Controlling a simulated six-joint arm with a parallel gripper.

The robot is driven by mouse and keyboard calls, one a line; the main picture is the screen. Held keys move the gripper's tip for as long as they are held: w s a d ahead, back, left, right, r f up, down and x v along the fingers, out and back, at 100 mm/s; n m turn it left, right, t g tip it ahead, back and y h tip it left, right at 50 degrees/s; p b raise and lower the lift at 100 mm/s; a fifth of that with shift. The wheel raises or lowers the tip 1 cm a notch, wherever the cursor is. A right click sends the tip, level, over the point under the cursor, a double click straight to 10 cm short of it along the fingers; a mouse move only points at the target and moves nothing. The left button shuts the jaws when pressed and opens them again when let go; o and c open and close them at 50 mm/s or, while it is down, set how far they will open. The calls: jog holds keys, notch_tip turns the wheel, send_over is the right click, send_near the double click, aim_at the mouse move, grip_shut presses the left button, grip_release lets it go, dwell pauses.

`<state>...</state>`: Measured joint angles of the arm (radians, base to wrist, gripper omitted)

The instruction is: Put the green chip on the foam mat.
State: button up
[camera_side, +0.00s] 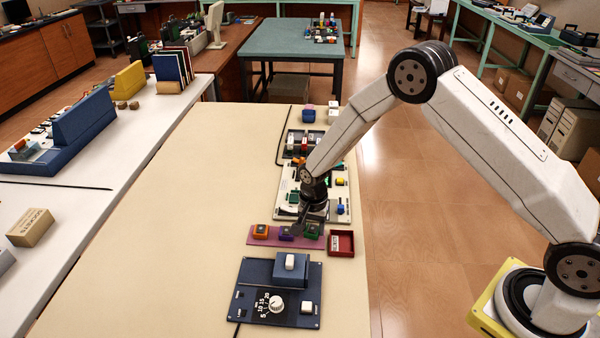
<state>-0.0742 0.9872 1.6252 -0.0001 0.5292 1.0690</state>
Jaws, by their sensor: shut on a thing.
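The foam mat (256,241) appears to be the flat pink-purple strip near the right edge of the cream table. An orange block (260,231) and a purple block (286,236) sit on its left and middle parts. The green chip (312,232) is at the mat's right part, with dark tops of my fingers against it. My gripper (307,225) points down and is shut on the green chip, as far as this small view shows. The fingers partly hide the chip and the purple block. I cannot tell whether the chip's underside touches the mat.
A red tray (341,243) stands just right of the mat. A dark blue panel (256,268) with a dial is in front. A white circuit board (342,213) with several coloured parts lies behind. The table's left side (190,200) is clear.

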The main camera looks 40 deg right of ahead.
jog(key=shift+f, duration=0.65)
dwell(0.9)
jog(key=o, duration=1.1)
jog(key=shift+o, duration=0.5)
jog(key=shift+r, duration=0.15)
jog(key=shift+r, duration=3.55)
jog(key=shift+r, duration=0.1)
